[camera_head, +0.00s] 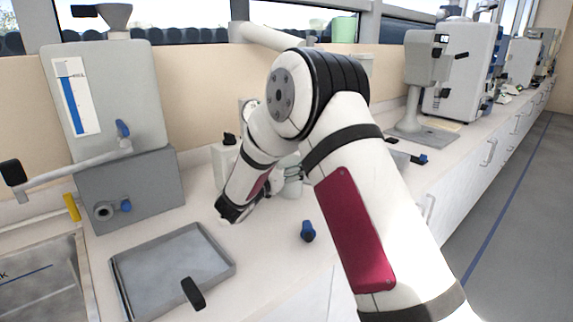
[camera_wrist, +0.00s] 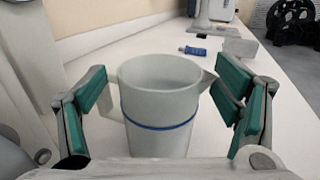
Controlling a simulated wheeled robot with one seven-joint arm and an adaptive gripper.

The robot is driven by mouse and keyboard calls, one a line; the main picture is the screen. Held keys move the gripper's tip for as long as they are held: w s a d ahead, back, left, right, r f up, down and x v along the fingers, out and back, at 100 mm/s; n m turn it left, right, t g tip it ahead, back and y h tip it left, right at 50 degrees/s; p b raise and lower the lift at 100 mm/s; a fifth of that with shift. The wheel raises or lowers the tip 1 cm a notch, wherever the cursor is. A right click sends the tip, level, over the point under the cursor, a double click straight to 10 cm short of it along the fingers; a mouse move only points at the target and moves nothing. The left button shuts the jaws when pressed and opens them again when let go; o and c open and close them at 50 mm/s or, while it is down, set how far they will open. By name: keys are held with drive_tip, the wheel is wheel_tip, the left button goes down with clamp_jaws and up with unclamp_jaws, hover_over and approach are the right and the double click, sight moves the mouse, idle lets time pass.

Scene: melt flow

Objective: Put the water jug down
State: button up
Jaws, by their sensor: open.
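The water jug (camera_wrist: 160,84) is a pale grey-white jug with a blue line around its body. In the wrist view it stands upright on the white counter (camera_wrist: 105,48), handle to the left and spout to the right. My gripper (camera_wrist: 164,93) is open, with one green-padded finger on each side of the jug. The left finger is by the handle and the right finger is near the spout; I cannot tell whether either touches. The jug's base is partly hidden by my gripper. In the head view my arm mostly hides the gripper and jug area.
A grey shallow tray (camera_head: 130,291) with a black handle lies at the front left, near a sink (camera_head: 40,285). A tall grey dispenser (camera_head: 105,90) stands behind it. A small blue item (camera_head: 308,231) lies on the counter. Lab machines (camera_head: 462,70) line the right.

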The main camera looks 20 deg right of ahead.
drive_tip(key=v, duration=1.2)
drive_tip(key=s+d+r+m+g, duration=0.3)
drive_tip(key=s+d+m+g, duration=0.15)
drive_tip(key=s, duration=0.35)
drive_tip(key=s+d+r+m+g+y, duration=0.1)
drive_tip(key=s+d+r+m+g, duration=0.3)
drive_tip(key=s, duration=0.5)
drive_tip(key=s+d+r+m+g, duration=0.2)
drive_tip(key=s+d+m+g, duration=0.1)
drive_tip(key=s+d+m, duration=0.4)
drive_tip(key=s+a+f+m+g+y, duration=0.1)
drive_tip(key=s+a+m+y, duration=0.2)
drive_tip(key=s, duration=0.4)
drive_tip(key=s+a+f+m+y, duration=0.1)
drive_tip(key=s+a+m+y, duration=0.25)
drive_tip(key=s, duration=0.45)
drive_tip(key=s+a+f+m+t+y, duration=0.2)
drive_tip(key=s+a+m+y, duration=0.2)
drive_tip(key=s+a+y, duration=0.2)
drive_tip(key=shift+a+f, duration=0.25)
drive_tip(key=shift+a, duration=0.75)
wheel_tip(320, 180, up, 15)
drive_tip(key=t+p, duration=0.3)
drive_tip(key=p, duration=1)
drive_tip(key=shift+f, duration=0.25)
